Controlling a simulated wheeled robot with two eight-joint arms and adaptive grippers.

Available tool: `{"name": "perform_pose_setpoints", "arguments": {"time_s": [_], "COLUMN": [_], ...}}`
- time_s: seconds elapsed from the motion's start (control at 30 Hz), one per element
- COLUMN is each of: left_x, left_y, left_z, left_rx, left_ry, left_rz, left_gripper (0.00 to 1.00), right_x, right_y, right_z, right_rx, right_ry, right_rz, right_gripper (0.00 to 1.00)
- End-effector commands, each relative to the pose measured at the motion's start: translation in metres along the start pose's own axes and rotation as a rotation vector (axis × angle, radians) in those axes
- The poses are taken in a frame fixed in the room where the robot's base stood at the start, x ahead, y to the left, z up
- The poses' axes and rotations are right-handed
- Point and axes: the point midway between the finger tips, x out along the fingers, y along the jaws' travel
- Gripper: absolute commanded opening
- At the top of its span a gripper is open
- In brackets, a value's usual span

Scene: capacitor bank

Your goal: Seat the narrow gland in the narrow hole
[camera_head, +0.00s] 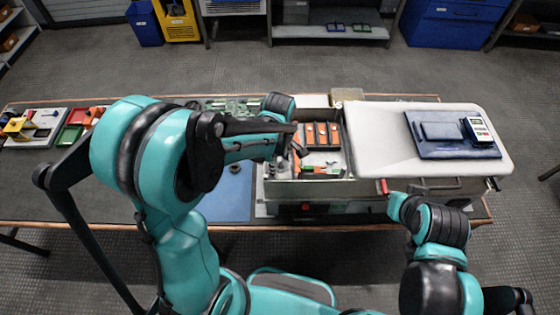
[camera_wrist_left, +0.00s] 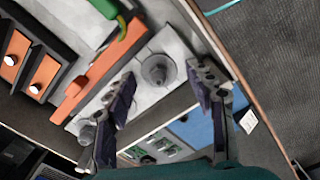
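In the left wrist view, a grey stepped gland (camera_wrist_left: 157,71) stands on a light grey plate (camera_wrist_left: 180,48) inside the open box. A second grey gland (camera_wrist_left: 87,133) stands further along, partly behind a finger. I cannot tell which is the narrow one, and no empty hole is clearly visible. My left gripper (camera_wrist_left: 165,88) is open, its dark-padded fingers apart on either side of the first gland's line, with no visible grip on it. In the head view my left gripper (camera_head: 297,143) is over the box's left end. My right gripper (camera_head: 405,200) is low at the box front, its fingers unclear.
The metal box (camera_head: 320,190) holds orange modules (camera_head: 322,134) and a green-and-orange part (camera_wrist_left: 122,28). A white lid (camera_head: 375,150) with a blue tray (camera_head: 455,150) and meter lies right. A blue mat (camera_head: 232,195) lies left of the box. Coloured bins (camera_head: 72,133) stand far left.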

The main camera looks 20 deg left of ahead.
Motion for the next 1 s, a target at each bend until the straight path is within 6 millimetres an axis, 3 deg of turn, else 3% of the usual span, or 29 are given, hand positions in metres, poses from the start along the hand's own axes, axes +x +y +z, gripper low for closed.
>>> {"name": "perform_pose_setpoints", "arguments": {"time_s": [0.37,0.47,0.8,1.0], "left_x": [-0.005,-0.019,-0.091,-0.115], "left_y": [0.0,0.0,0.0,0.0], "left_z": [0.0,0.0,0.0,0.0], "left_rx": [0.0,0.0,0.0,0.0], "left_ry": [0.0,0.0,0.0,0.0], "left_rz": [0.0,0.0,0.0,0.0], "left_gripper": [0.61,0.61,0.61,0.61], "right_x": [0.0,0.0,0.0,0.0], "right_y": [0.0,0.0,0.0,0.0], "right_z": [0.0,0.0,0.0,0.0], "right_rx": [0.0,0.0,0.0,0.0], "right_ry": [0.0,0.0,0.0,0.0], "right_rz": [0.0,0.0,0.0,0.0], "right_gripper": [0.0,0.0,0.0,0.0]}}
